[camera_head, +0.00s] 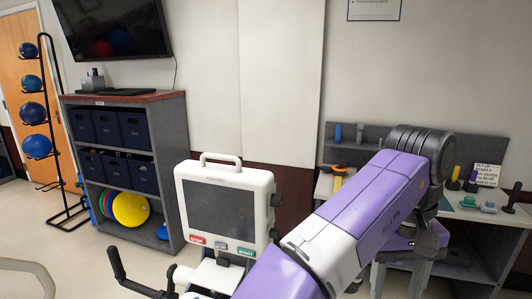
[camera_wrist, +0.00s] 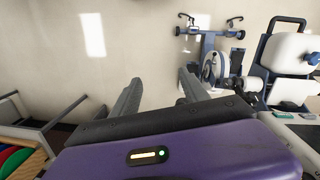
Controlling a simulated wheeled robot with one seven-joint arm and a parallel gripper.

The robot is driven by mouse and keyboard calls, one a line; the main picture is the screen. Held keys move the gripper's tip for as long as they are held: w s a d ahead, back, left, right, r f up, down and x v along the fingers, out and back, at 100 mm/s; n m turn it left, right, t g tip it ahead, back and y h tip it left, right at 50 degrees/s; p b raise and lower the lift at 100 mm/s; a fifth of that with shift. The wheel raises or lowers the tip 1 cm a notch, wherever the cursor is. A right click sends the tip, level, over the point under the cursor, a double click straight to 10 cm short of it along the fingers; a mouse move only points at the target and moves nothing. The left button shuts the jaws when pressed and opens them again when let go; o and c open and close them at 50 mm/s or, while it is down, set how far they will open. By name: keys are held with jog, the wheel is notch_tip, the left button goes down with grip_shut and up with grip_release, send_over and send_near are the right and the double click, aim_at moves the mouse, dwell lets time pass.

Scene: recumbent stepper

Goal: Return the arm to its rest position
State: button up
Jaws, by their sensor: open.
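My arm (camera_head: 375,205), purple and white with a dark grey joint, reaches from the lower middle up to the right in the head view. It is bent at the dark joint and covers part of the shelf behind it. My gripper (camera_wrist: 161,82) shows in the wrist view with its two grey fingers spread apart. Nothing is between the fingers, and pale floor lies beyond them. I cannot clearly make out the gripper in the head view.
A white console with a dark screen (camera_head: 222,207) stands close, left of my arm. A grey cabinet (camera_head: 168,180) with bins is at the left, beside a ball rack (camera_head: 57,140). A grey workbench (camera_head: 470,215) with small items stands behind my arm. Exercise equipment (camera_wrist: 285,55) is at the wrist view's right.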

jog(key=w+d+r+m+t+h, duration=0.1)
jog(key=w+d+r+t+h, duration=0.45)
jog(key=d+r+t, duration=0.2)
jog(key=w+d+r+m+t+h, duration=0.2)
jog(key=w+d+r+t+h, duration=0.4)
jog(key=d, duration=0.3)
jog(key=s+a+f+n+t+y+b, duration=0.1)
jog(key=s+a+f+n+t+y, duration=0.8)
jog(key=s+a+f+y, duration=0.5)
jog(key=s+a+f+m+g, duration=0.1)
jog(key=s+f, duration=0.4)
jog(key=s, duration=0.5)
jog(key=s+a+f+m+g+h, duration=0.1)
jog(key=s+f, duration=0.4)
jog(key=s, duration=0.6)
jog(key=s+a+f+m+g+h+b, duration=0.1)
jog(key=s+a+f+m+g, duration=0.2)
jog(key=s, duration=0.7)
notch_tip(320, 180, down, 3)
jog(key=shift+s+g, duration=0.35)
jog(key=shift+g, duration=0.6)
